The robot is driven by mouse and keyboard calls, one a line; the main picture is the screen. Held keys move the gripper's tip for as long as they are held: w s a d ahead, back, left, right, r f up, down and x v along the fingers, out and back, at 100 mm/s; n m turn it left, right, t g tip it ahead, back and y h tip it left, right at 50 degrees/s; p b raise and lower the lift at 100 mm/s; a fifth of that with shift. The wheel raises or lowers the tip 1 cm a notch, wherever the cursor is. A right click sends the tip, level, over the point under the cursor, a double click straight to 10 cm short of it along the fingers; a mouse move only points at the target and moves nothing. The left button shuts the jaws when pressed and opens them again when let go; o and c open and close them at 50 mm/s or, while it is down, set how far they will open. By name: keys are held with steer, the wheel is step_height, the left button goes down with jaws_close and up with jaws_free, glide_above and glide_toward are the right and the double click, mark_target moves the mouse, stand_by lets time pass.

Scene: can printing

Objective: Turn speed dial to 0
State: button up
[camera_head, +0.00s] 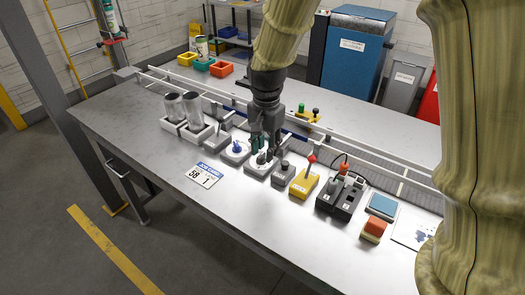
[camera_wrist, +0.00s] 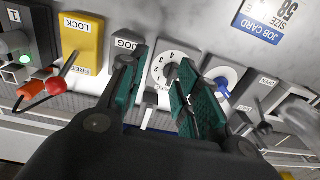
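The speed dial is likely the white numbered dial (camera_wrist: 160,84), which shows in the wrist view between my gripper's fingers. Its dark knob (camera_wrist: 171,72) is partly visible, and the digits around it are only partly readable. In the head view the white dial block (camera_head: 257,168) sits on the bench, largely covered by my gripper (camera_head: 261,147). In the wrist view my gripper (camera_wrist: 158,92) has its two green-padded fingers apart, one on each side of the dial. I cannot tell whether the pads touch the knob.
Two metal cans (camera_head: 174,107) stand further left. A job card (camera_head: 205,175) lies on the clear bench front.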

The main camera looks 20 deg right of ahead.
mark_target(261, 154)
steer(key=shift+w+f, duration=0.2)
steer(key=shift+f, duration=0.3)
steer(key=shift+g, duration=0.3)
steer(key=w+f, duration=0.5)
steer(key=shift+f, duration=0.1)
steer(key=shift+s+d+r, duration=0.1)
steer(key=shift+s+r, duration=0.2)
steer(key=shift+s, duration=0.3)
steer(key=shift+s+r, duration=0.3)
steer(key=shift+s, duration=0.3)
steer(key=shift+s+r, duration=0.1)
steer(key=shift+c, duration=1.2)
steer(key=shift+w+a+f, duration=0.25)
steer(key=shift+w+f, duration=0.25)
steer(key=shift+w, duration=0.25)
jaws_close()
steer(key=shift+s+d+r, duration=0.15)
steer(key=shift+r, duration=0.05)
